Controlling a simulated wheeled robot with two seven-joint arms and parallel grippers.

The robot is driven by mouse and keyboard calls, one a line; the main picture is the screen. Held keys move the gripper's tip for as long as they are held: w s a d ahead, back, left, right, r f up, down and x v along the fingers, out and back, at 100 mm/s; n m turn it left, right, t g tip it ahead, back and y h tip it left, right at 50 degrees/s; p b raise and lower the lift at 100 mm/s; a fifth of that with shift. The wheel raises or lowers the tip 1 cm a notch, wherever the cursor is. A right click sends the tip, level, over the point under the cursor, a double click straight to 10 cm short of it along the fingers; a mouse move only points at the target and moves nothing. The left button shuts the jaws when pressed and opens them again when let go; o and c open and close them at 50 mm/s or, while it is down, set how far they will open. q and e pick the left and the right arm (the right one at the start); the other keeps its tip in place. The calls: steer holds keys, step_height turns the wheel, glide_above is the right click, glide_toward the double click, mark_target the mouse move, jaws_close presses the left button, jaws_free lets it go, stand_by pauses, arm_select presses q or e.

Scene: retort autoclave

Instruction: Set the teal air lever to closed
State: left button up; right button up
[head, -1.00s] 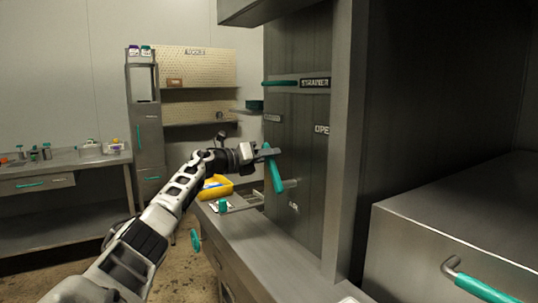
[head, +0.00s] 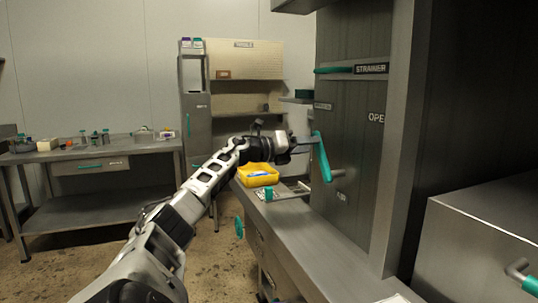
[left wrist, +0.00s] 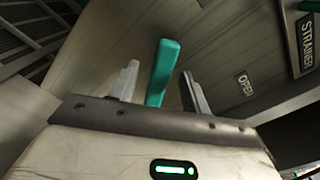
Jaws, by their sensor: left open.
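The teal air lever (head: 322,160) is on the dark grey panel, its handle running mostly up and down with a slight tilt. My left gripper (head: 308,143) is at the lever's upper part, coming from the left. In the left wrist view the teal lever (left wrist: 161,73) stands between the two spread fingers of my left gripper (left wrist: 160,88), with gaps showing on both sides. An OPEN label (head: 376,118) is on the panel to the right of the lever. A smaller label (head: 322,106) above the lever is hard to read. My right gripper is not in view.
A teal handle (head: 332,70) beside the STRAINER label (head: 371,69) is above. A steel box (head: 480,240) stands at right. A workbench (head: 90,152) is at far left, with open floor before it.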

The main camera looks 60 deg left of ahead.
arm_select(q)
steer(key=shift+s+f+b, duration=0.2)
steer(key=shift+s+b, duration=0.15)
steer(key=shift+s, duration=0.15)
steer(key=shift+s+f+b, duration=0.15)
steer(key=shift+s+b, duration=0.15)
steer(key=shift+s, duration=0.15)
steer(key=shift+s+a+b, duration=0.15)
steer(key=shift+s+b, duration=0.25)
steer(key=shift+s, duration=0.05)
steer(key=s+a+b, duration=0.1)
steer(key=s+b, duration=0.1)
steer(key=s, duration=0.7)
steer(key=shift+s+r+b, duration=0.15)
steer(key=shift+r+b, duration=0.15)
steer(key=shift+b, duration=0.1)
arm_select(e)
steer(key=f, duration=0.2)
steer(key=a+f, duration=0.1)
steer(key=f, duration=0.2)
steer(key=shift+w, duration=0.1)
